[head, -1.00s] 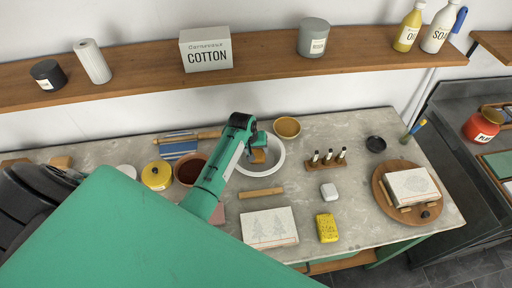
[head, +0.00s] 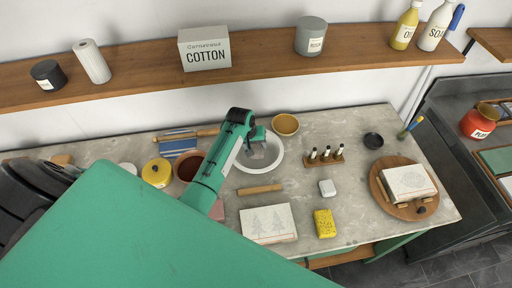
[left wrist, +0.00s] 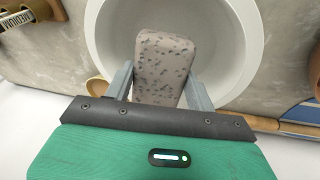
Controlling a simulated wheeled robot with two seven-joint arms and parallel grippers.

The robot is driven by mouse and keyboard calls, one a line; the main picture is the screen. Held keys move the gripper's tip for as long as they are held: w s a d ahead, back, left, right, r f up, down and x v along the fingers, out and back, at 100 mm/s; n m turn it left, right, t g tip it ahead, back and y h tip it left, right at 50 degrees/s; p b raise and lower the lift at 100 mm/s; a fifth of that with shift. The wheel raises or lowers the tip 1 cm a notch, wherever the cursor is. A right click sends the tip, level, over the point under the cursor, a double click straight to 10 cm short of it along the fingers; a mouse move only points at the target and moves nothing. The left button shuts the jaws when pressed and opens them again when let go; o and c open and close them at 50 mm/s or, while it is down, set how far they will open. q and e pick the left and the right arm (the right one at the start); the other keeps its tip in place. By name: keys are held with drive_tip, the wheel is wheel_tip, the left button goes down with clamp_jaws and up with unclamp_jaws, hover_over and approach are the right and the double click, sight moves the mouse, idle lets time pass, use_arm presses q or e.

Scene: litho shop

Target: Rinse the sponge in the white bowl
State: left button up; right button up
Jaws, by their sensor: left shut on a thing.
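The white bowl (head: 279,160) stands on the grey worktop, left of the pen rack. My left gripper (head: 256,146) is over the bowl, shut on a greyish sponge with dark pits. In the left wrist view the sponge (left wrist: 162,65) sits between the two grey fingers (left wrist: 160,90), with the bowl (left wrist: 235,45) around and behind it. The sponge is over or inside the bowl; I cannot tell whether it touches the bottom. My right gripper is not in view.
A tan bowl (head: 285,124) stands right behind the white bowl. A yellow pot (head: 156,173) and a brown bowl (head: 187,166) are to its left. A wooden bar (head: 261,190), a printed block (head: 268,223) and a yellow spotted block (head: 325,223) lie in front.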

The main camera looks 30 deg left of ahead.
sight(255, 145)
use_arm(q)
drive_tip(key=shift+r, duration=3.15)
wheel_tip(255, 145, up, 4)
drive_tip(key=shift+f, duration=0.1)
idle(0.8)
